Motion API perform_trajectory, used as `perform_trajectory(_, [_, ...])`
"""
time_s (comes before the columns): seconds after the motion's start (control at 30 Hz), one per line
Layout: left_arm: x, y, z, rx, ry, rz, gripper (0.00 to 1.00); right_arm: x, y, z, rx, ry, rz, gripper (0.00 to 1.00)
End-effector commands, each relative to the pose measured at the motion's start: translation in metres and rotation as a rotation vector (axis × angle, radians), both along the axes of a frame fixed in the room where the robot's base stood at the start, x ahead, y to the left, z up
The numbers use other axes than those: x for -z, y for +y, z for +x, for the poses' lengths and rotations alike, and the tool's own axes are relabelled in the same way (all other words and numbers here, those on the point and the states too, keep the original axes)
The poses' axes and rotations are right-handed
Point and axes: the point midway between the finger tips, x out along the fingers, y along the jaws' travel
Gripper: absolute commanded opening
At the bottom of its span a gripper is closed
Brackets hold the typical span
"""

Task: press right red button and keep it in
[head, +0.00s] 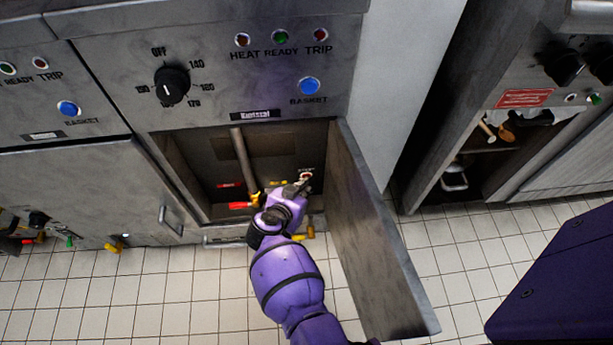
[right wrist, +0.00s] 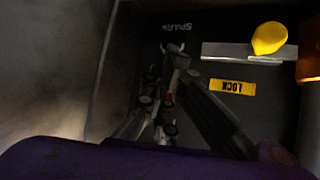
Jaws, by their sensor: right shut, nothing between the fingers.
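My right gripper (head: 302,182) reaches into the open lower cabinet of the right fryer unit. Its fingers are shut and empty. A small round red button (head: 306,175) with a pale rim shows at the cabinet's back right, right at the fingertips and partly covered by them. In the right wrist view the shut fingertips (right wrist: 174,50) lie just below an upside-down "SPARK" label (right wrist: 176,27). The button is hidden behind them there. The tips look at or very near it; I cannot tell whether it is pushed in. My left gripper is not in view.
The open cabinet door (head: 375,230) stands close on the right of my arm. A vertical pipe (head: 243,158) and a red-handled valve (head: 240,205) are to the left inside. A yellow knob (right wrist: 268,38) and a yellow "LOCK" label (right wrist: 233,86) are beside the fingers.

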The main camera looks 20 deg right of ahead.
Motion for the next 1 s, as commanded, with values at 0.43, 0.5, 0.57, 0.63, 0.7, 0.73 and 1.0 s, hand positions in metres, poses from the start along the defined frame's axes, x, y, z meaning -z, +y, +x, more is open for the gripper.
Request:
perform_trajectory(0.43, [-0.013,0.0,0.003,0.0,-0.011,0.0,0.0,-0.002,0.005,-0.015,0.0,-0.001,0.001,0.0])
perform_trajectory(0.5, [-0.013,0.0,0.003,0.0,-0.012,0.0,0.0,-0.001,0.005,-0.016,0.0,-0.001,0.001,0.0])
perform_trajectory(0.57, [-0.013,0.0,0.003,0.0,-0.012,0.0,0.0,0.0,0.005,-0.017,0.0,-0.001,0.001,0.0])
perform_trajectory(0.63, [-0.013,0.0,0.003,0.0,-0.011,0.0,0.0,0.0,0.005,-0.017,0.0,0.0,0.0,0.0])
perform_trajectory(0.7, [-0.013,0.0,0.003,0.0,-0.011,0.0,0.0,0.0,0.005,-0.017,0.0,0.0,0.0,0.0])
perform_trajectory(0.73, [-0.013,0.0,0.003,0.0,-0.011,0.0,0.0,0.0,0.005,-0.017,0.0,0.0,0.0,0.0])
perform_trajectory(1.0, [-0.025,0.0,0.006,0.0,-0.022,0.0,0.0,-0.002,0.01,-0.035,-0.001,0.001,-0.001,0.0])
